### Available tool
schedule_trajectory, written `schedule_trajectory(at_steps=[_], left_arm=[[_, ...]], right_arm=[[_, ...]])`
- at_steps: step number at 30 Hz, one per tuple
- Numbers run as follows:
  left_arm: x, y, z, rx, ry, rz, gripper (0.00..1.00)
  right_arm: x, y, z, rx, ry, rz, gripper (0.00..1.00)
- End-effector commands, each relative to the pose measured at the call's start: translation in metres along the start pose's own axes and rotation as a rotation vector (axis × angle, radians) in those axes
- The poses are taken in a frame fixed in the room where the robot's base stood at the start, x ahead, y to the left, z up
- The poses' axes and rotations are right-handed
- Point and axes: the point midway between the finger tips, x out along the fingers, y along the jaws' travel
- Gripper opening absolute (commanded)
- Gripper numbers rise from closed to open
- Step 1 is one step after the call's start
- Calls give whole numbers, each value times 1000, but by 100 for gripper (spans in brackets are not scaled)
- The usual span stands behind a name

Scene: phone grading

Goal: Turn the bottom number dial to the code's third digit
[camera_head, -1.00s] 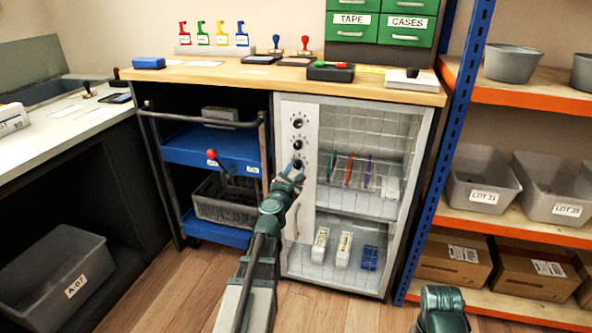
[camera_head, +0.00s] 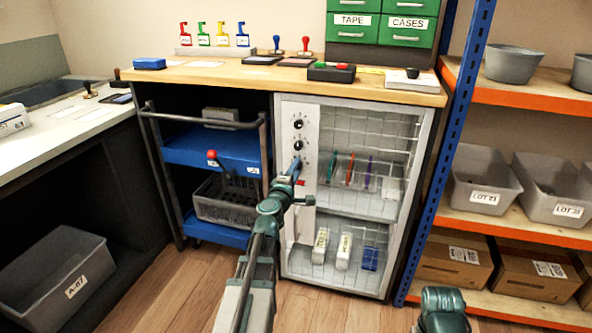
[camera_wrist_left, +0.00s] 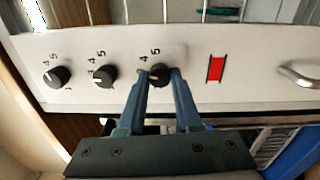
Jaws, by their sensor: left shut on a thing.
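The cabinet's white control strip carries three black dials in a column: the top dial (camera_head: 298,124), the middle dial (camera_head: 298,145) and the bottom dial, which my gripper hides in the head view. In the left wrist view the strip lies sideways, and the bottom dial (camera_wrist_left: 159,75) is the rightmost one. My left gripper (camera_head: 296,166) is shut on this dial, one finger on each side, as the left wrist view (camera_wrist_left: 159,80) shows. The digits 4 and 5 show beside it; its other digits are hidden. My right gripper is out of view.
A red mark (camera_wrist_left: 215,68) and a metal handle (camera_wrist_left: 300,74) sit beyond the bottom dial on the strip. A wire-mesh cabinet door (camera_head: 375,135) is to the right. A blue cart (camera_head: 215,150) stands close on the left.

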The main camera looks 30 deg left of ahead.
Motion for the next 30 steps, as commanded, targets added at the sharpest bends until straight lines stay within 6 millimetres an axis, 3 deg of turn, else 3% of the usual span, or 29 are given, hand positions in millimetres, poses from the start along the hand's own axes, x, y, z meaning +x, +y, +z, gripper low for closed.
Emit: schedule_trajectory(at_steps=[30], left_arm=[[0,1,1,921,-23,-3,0]], right_arm=[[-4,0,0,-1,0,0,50]])
